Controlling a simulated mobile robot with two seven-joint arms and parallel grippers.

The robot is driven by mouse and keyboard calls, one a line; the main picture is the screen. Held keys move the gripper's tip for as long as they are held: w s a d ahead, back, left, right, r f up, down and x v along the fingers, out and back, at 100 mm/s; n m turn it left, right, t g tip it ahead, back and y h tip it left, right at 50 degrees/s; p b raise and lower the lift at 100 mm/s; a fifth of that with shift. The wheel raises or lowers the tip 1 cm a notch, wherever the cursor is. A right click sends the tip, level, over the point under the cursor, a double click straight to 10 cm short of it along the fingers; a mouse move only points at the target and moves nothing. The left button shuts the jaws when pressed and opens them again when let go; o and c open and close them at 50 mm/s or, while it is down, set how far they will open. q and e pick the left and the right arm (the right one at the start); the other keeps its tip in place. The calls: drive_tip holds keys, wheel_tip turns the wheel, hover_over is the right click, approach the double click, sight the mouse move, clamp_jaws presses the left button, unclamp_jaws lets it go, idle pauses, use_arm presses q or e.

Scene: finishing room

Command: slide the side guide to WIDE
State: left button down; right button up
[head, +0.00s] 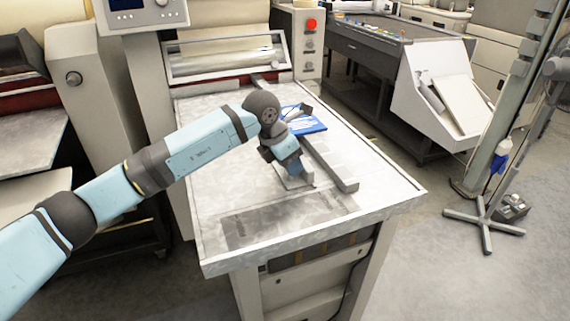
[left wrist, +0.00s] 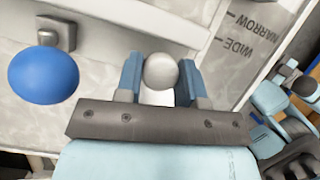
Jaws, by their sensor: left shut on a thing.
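The side guide (head: 328,163) is a long grey bar lying along the feed table. My left gripper (head: 288,168) is low over the table, just left of the bar. In the left wrist view, the left gripper's blue fingers (left wrist: 160,85) are on both sides of a pale round knob (left wrist: 160,70), shut on it. The black WIDE mark (left wrist: 239,48) and NARROW mark (left wrist: 262,32) are printed to the right of the knob, each with a short line. I cannot tell which mark the guide lines up with.
A blue ball knob (left wrist: 43,75) on a grey bracket is left of the held knob in the left wrist view. A blue panel (head: 304,122) lies on the table (head: 375,165) behind the gripper. The table's right part is clear. A stand (head: 486,215) is on the floor to the right.

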use_arm(q)
drive_tip(key=c, duration=0.7)
unclamp_jaws()
drive_tip(key=shift+c, duration=0.2)
use_arm(e)
drive_tip(key=shift+s+d+f, duration=0.15)
drive_tip(key=shift+s+f, duration=0.1)
use_arm(q)
drive_tip(key=shift+a+r, duration=0.1)
drive_tip(key=shift+r, duration=0.1)
drive_tip(key=v, duration=1.3)
drive_tip(key=shift+r, duration=0.25)
use_arm(e)
drive_tip(key=shift+w, duration=0.1)
use_arm(q)
drive_tip(key=shift+s+f, duration=0.1)
drive_tip(key=shift+s, duration=0.1)
